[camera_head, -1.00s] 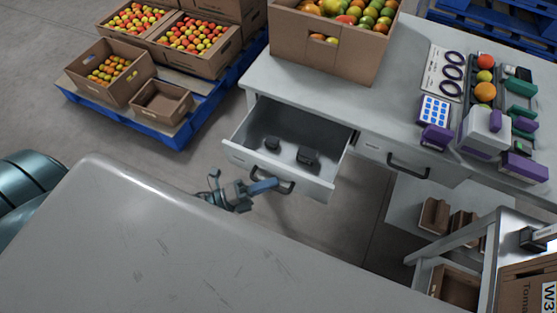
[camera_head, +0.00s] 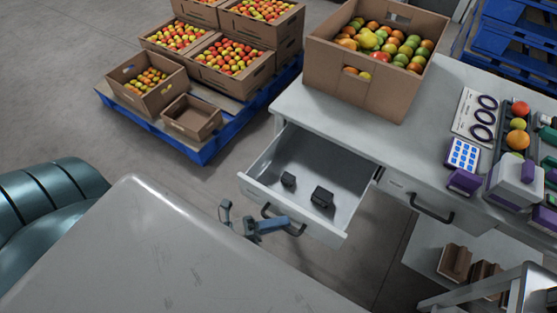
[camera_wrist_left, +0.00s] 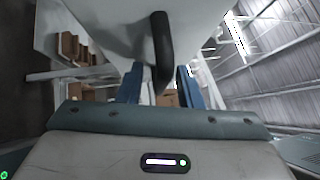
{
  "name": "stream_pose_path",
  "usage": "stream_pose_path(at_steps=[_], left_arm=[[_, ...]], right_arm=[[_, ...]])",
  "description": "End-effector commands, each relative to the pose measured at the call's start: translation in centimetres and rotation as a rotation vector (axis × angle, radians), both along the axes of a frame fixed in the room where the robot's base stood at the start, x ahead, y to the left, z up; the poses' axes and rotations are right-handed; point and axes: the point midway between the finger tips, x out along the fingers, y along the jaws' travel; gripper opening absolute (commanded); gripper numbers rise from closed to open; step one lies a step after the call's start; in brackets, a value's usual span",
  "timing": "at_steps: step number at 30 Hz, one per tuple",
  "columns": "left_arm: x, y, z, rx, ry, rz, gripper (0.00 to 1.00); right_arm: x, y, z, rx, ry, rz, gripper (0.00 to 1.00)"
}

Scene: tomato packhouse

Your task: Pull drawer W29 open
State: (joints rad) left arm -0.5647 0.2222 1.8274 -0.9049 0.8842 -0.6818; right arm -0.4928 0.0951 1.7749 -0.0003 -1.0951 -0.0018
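A grey drawer (camera_head: 258,183) under the worktop stands pulled well out in the head view, with two small dark objects (camera_head: 322,196) inside. No W29 label is readable on it. Its dark bar handle (camera_head: 268,211) is on the front; a handle also shows in the left wrist view (camera_wrist_left: 162,45). My left gripper (camera_head: 262,225) is at that handle, one blue finger overlapping it. In the wrist view the fingers are apart, with the handle's end between them and gaps on both sides. Firm contact cannot be seen. My right gripper is not in view.
A second, closed drawer with a handle (camera_head: 431,209) is to the right. A large tomato box (camera_head: 358,85) and a purple-and-white device (camera_head: 513,184) stand on the worktop (camera_head: 300,104). A blue pallet (camera_head: 212,147) with tomato boxes is at the back left. A shelf frame (camera_head: 470,288) is at lower right.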

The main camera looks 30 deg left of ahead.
Motion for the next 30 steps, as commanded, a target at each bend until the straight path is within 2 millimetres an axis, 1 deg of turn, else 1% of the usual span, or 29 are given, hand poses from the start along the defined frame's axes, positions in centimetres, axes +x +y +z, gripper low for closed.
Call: stream_pose_path(at_steps=[10,14,15,18,22,27,30], left_arm=[[0.0,0.0,0.0,-0.001,-0.001,0.0,0.33],[-0.6,0.6,-0.2,0.001,0.001,-0.001,0.33],[-0.9,1.0,-0.4,0.002,0.001,-0.002,0.33],[-2.1,2.2,-0.7,0.003,0.003,-0.004,0.33],[-3.9,4.2,-1.1,0.003,0.003,-0.004,0.33],[-6.0,6.5,-1.4,0.003,0.003,-0.003,0.33],[-6.7,7.3,-1.5,0.002,0.003,-0.003,0.33]], right_arm=[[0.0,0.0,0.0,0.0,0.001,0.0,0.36],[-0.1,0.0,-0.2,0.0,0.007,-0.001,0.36],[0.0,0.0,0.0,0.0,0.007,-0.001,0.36],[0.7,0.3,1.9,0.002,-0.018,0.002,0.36],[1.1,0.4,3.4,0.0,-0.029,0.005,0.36],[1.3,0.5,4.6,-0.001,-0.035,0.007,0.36],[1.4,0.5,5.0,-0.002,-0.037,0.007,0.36]])
